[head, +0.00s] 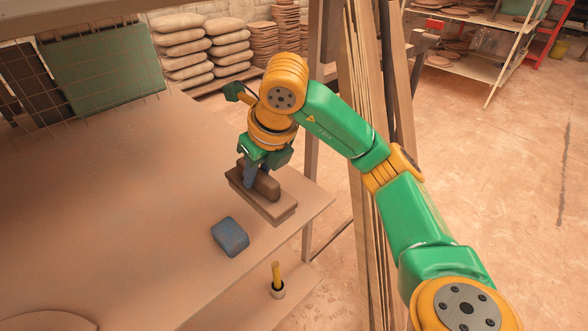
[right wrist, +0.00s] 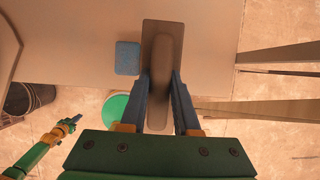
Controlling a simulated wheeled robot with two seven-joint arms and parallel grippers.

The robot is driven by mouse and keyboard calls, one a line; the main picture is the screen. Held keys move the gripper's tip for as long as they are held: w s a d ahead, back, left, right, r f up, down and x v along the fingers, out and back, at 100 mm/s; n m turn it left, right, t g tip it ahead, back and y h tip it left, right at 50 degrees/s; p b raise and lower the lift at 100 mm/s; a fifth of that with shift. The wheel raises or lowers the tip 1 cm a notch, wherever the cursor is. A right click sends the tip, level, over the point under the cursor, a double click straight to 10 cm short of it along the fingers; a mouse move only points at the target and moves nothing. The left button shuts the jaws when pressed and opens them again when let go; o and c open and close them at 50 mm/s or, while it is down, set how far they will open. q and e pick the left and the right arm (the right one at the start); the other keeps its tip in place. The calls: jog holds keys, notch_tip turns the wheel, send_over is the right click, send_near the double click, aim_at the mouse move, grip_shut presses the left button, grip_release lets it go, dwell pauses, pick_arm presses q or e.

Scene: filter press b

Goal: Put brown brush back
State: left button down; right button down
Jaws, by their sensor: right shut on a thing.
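The brown brush (head: 272,209), a long flat block with a raised grip, is at the right corner of the tabletop (head: 120,180). My right gripper (head: 256,178) comes down on it from above, shut on its raised grip. In the right wrist view the brush (right wrist: 162,32) runs lengthwise between the two blue-grey fingers (right wrist: 160,85). I cannot tell whether its underside touches the table. A small gripper, seemingly my left one (right wrist: 70,123), shows at the lower left of the right wrist view; its jaws are too small to read.
A blue sponge (head: 230,236) lies on the table close to the brush. Upright wooden boards (head: 362,120) stand right of the table. The table's left and middle are largely clear.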

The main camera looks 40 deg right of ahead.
jog(key=w+d+f, duration=0.2)
jog(key=f, duration=0.1)
jog(key=w+d+f+p, duration=0.1)
jog(key=w+d+f, duration=0.1)
jog(key=d+f, duration=0.1)
jog(key=w+d+f+p, duration=0.1)
jog(key=w+d+f, duration=0.1)
jog(key=f, duration=0.3)
jog(key=shift+w+d+f, duration=0.15)
jog(key=shift+w, duration=0.25)
jog(key=shift+f, duration=0.35)
pick_arm(q)
jog(key=shift+a+r, duration=0.3)
jog(key=shift+r, duration=0.4)
pick_arm(e)
jog(key=c, duration=0.6)
grip_release()
jog(key=shift+r, duration=0.1)
jog(key=shift+c, duration=0.2)
